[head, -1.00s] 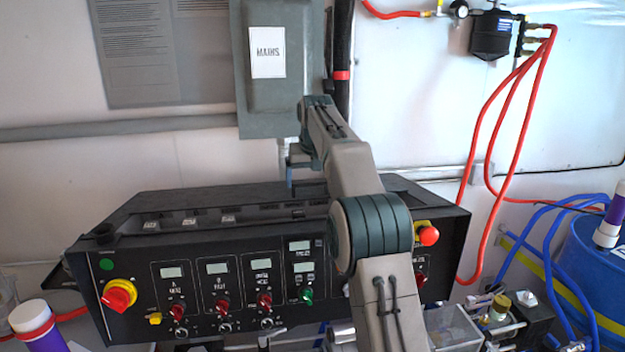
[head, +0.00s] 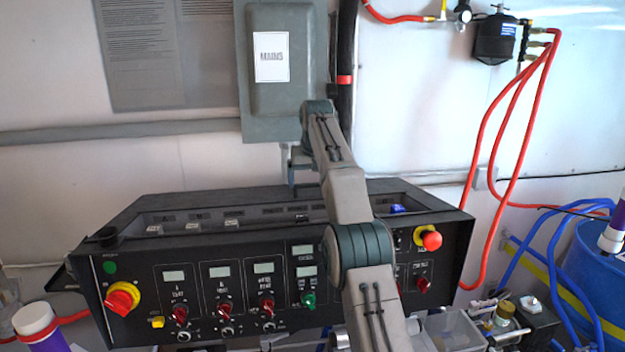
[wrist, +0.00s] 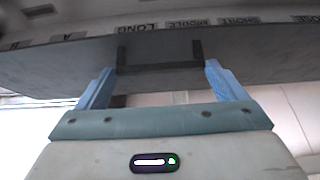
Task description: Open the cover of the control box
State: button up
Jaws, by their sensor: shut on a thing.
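The control box (head: 140,262) is a wide black console with knobs, small displays and a recessed, labelled top, in the middle of the head view. In the wrist view a dark flat panel, seemingly its cover (wrist: 60,68), crosses the picture and carries a black bar handle (wrist: 160,68). My gripper (wrist: 160,72) has its two blue fingers at the two ends of this handle and is shut on it. In the head view my gripper (head: 303,178) is over the console's back edge, partly hidden by my arm. The exact finger contact is hard to see.
A grey MAINS box (head: 285,100) hangs on the wall just above my gripper. Red hoses (head: 510,125) hang at the right, above a blue drum (head: 590,265). A clear bin (head: 455,330) and small fittings stand at the right front.

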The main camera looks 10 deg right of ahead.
jog(key=shift+r, duration=0.1)
jog(key=o, duration=1.1)
jog(key=shift+r, duration=0.25)
jog(key=s+b, duration=1.1)
jog(key=s, duration=0.1)
jog(key=shift+s+r+b, duration=0.3)
jog(key=shift+b, duration=0.1)
jog(key=shift+r, duration=0.1)
